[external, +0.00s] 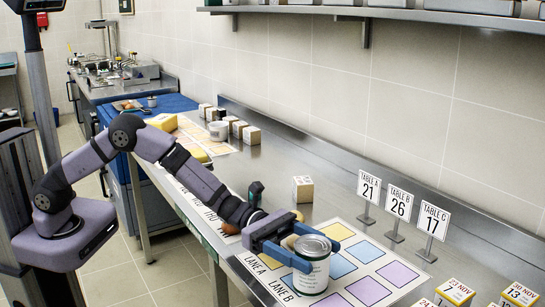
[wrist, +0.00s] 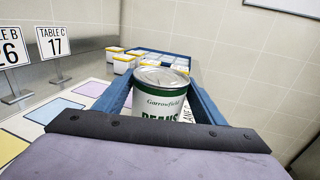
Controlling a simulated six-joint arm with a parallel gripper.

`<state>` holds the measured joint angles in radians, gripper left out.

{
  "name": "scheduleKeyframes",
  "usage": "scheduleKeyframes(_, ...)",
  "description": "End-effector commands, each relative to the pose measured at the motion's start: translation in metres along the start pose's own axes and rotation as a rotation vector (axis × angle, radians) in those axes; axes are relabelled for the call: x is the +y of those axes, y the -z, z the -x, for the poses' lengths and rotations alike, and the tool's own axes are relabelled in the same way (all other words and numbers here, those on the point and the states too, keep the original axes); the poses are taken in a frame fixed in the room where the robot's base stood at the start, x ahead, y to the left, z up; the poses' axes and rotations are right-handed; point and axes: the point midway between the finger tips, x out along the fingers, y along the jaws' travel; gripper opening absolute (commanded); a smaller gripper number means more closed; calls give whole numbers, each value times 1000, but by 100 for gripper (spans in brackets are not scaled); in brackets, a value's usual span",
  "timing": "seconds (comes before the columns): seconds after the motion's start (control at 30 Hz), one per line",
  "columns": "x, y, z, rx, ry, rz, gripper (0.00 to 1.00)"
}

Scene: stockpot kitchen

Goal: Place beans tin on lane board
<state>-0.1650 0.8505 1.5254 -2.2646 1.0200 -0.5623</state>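The beans tin (external: 312,266) is a white and green can with a silver lid. It stands upright between the two blue fingers of my gripper (external: 292,252). In the wrist view the tin (wrist: 160,100) fills the gap between the fingers, its label facing me. My gripper (wrist: 160,75) looks shut on it. The lane board (external: 382,262) is a white sheet with yellow, blue and purple squares and lane labels on the steel counter. The tin is over the board's near part by the Lane B label. Whether its base touches the board is hidden from clear view.
Table signs 21 (external: 368,187), 26 (external: 400,203) and 17 (external: 434,219) stand behind the board. Several white and yellow dated tubs (external: 455,292) are at the front right. A small box (external: 302,189) stands behind the board. Open counter lies behind the signs.

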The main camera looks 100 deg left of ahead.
Motion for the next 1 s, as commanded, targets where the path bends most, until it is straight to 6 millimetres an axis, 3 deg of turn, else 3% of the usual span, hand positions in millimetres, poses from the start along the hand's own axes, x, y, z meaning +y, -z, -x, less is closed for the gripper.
scheduleKeyframes(0.5, 0, -5, 0, 1, 0, 0, 76)
scheduleKeyframes(0.77, 1, -2, 33, 1, -2, 1, 76)
scheduleKeyframes(1.0, 1, -2, 77, 0, -3, 0, 76)
